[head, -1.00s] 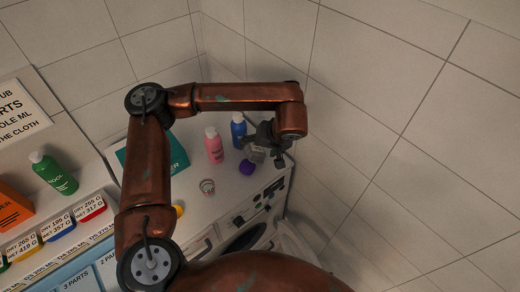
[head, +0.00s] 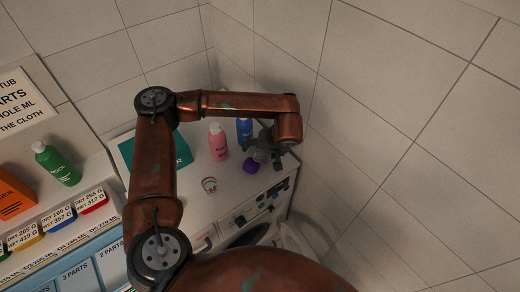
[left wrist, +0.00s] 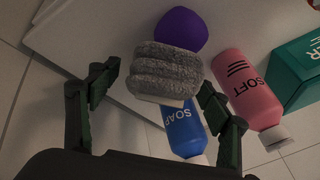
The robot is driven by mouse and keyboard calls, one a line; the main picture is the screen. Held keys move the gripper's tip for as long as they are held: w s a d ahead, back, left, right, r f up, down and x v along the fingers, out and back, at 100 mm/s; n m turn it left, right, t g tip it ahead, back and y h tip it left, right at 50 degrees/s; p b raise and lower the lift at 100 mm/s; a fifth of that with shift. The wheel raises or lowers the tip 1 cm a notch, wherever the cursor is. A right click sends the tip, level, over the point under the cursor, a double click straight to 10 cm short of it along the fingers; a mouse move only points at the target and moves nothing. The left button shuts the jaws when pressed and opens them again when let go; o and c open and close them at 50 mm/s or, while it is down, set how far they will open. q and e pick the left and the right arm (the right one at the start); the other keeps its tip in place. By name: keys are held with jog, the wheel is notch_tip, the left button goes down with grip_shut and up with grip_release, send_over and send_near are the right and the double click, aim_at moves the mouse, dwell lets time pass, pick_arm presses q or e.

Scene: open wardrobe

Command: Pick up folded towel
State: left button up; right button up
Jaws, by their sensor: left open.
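The folded towel (left wrist: 165,72) is a grey, fluffy, rolled-looking bundle in the left wrist view. It lies ahead of my open left gripper (left wrist: 158,82), roughly in line with the gap between the two dark fingers. No firm contact shows. In the head view my left gripper (head: 266,150) is above the far right end of the white machine top, and it mostly hides the towel. My right gripper is in neither view.
Beside the towel are a purple item (left wrist: 182,28), a blue SOAP bottle (left wrist: 184,128) and a pink SOFT bottle (left wrist: 246,88). A teal box (head: 178,152) and a small tin (head: 209,185) stand left. A tiled wall (head: 390,100) rises close on the right.

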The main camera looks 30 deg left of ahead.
pick_arm(q)
jog(key=shift+a+f, duration=0.2)
jog(key=shift+f, duration=0.35)
jog(key=shift+c, duration=0.5)
jog(key=shift+w, duration=0.1)
jog(key=c, duration=1.3)
jog(key=shift+r, duration=0.15)
